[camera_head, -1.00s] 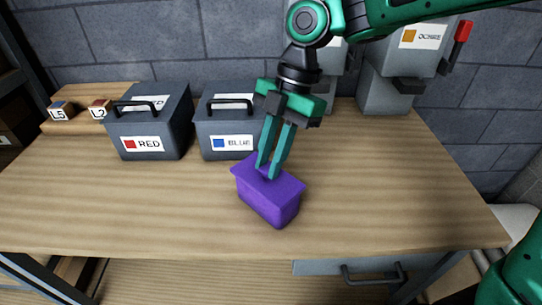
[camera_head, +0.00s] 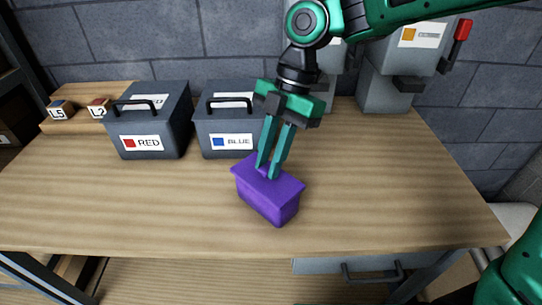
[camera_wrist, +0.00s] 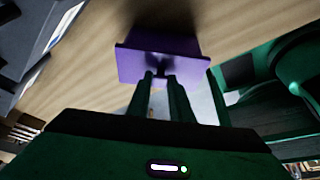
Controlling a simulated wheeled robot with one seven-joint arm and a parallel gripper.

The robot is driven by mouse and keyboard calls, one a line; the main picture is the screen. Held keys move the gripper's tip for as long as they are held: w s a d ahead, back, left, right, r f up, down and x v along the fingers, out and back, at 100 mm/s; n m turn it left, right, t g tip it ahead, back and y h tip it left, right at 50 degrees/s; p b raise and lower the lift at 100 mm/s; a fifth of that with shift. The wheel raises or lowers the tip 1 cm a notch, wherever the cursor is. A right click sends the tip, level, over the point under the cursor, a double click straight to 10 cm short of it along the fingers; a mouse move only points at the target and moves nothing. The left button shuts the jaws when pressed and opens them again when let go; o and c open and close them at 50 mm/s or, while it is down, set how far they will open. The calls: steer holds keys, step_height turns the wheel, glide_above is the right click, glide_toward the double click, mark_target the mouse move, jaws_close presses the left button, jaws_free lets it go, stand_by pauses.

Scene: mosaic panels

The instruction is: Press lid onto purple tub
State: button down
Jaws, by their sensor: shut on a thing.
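The purple tub (camera_head: 267,205) stands on the wooden table in front of the blue-labelled box. A purple lid (camera_head: 285,187) lies over its top, and its edge overhangs the tub's walls. I cannot tell whether the lid is fully seated. My gripper (camera_head: 268,172) points down at the lid's middle, its fingers shut on the lid's small knob, which they mostly hide. In the wrist view the lid (camera_wrist: 160,65) shows as a purple plate beyond my two fingertips (camera_wrist: 160,76).
A RED box (camera_head: 150,120) and a BLUE box (camera_head: 225,125) with handles stand behind the tub. Small blocks (camera_head: 60,109) sit on a wooden ledge at back left. A grey dispenser (camera_head: 385,95) stands at back right. The table (camera_head: 400,190) is clear to the right.

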steer(key=shift+f, duration=0.35)
stand_by(0.3)
steer(key=c, duration=1)
jaws_free()
steer(key=shift+r, duration=0.15)
steer(key=shift+r, duration=3.4)
steer(key=shift+c, duration=0.4)
jaws_close()
